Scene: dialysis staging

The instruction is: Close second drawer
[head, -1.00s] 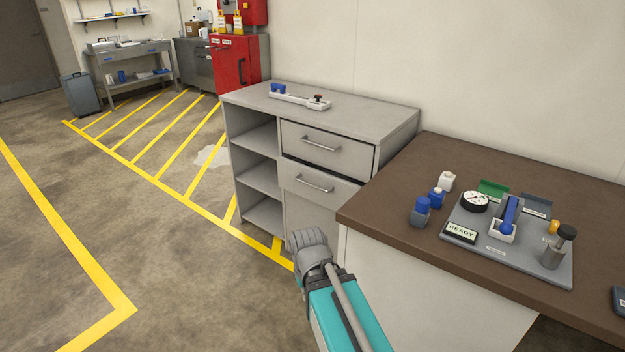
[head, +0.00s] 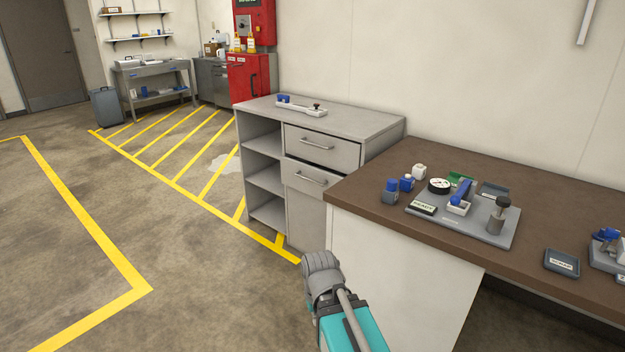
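The grey cabinet (head: 375,124) stands against the wall in the middle of the head view. Its upper drawer (head: 322,148) and second drawer (head: 312,180) each have a bar handle. A dark gap runs between the two fronts, and the second drawer seems to stand out a little; how far is hard to tell. The brown worktop hides its lower right part. My gripper (head: 321,268) is in front of and below the drawers, apart from them, near the worktop's left end. Its fingers are seen from behind, so their opening is unclear.
A brown-topped workbench (head: 365,198) stands close on the right, bearing a grey tray (head: 470,232) of small devices. Open shelves (head: 262,146) form the cabinet's left part. A white holder (head: 302,107) lies on top. The floor (head: 190,255) at left is free, with yellow lines.

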